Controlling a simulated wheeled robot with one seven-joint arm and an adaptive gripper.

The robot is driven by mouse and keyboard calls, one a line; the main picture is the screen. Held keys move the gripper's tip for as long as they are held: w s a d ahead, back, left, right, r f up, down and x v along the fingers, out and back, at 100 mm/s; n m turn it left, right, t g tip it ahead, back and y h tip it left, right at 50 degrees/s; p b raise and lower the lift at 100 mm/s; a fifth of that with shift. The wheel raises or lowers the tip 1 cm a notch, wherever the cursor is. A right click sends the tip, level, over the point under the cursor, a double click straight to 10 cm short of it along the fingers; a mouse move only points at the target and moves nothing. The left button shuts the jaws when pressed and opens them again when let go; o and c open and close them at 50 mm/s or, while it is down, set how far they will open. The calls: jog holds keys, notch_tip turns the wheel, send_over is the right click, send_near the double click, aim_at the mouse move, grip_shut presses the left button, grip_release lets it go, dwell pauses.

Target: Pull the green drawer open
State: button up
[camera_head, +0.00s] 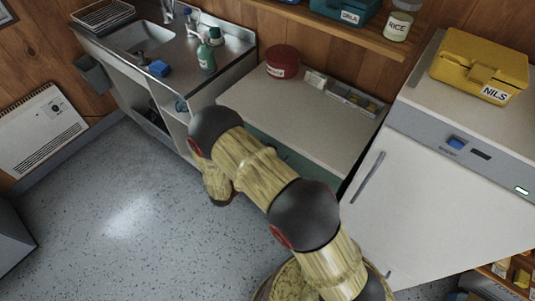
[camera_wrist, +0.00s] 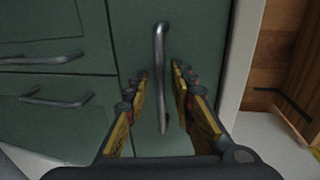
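A green cabinet front fills much of the wrist view. One green panel (camera_wrist: 205,30) carries a long grey bar handle (camera_wrist: 160,50), which runs upright in the picture. My gripper (camera_wrist: 161,84) is open, with one yellow-sided finger on each side of this handle; I cannot tell whether either touches it. Two more green fronts lie to the left, with an upper bar handle (camera_wrist: 42,59) and a lower bar handle (camera_wrist: 56,101). The panels look closed. In the head view, a strip of the green front (camera_head: 305,166) shows under the worktop behind my arm; my gripper is hidden there.
The pale worktop (camera_head: 300,120) holds a red round tin (camera_head: 282,63) and a divided tray (camera_head: 352,99). A white fridge-like unit (camera_head: 410,210) stands close on the right, bearing a yellow case (camera_head: 482,62). The sink unit (camera_head: 140,38) is left. The speckled floor (camera_head: 120,220) is clear.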

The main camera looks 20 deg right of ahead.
jog(key=shift+c, duration=0.8)
jog(key=c, duration=0.4)
grip_shut()
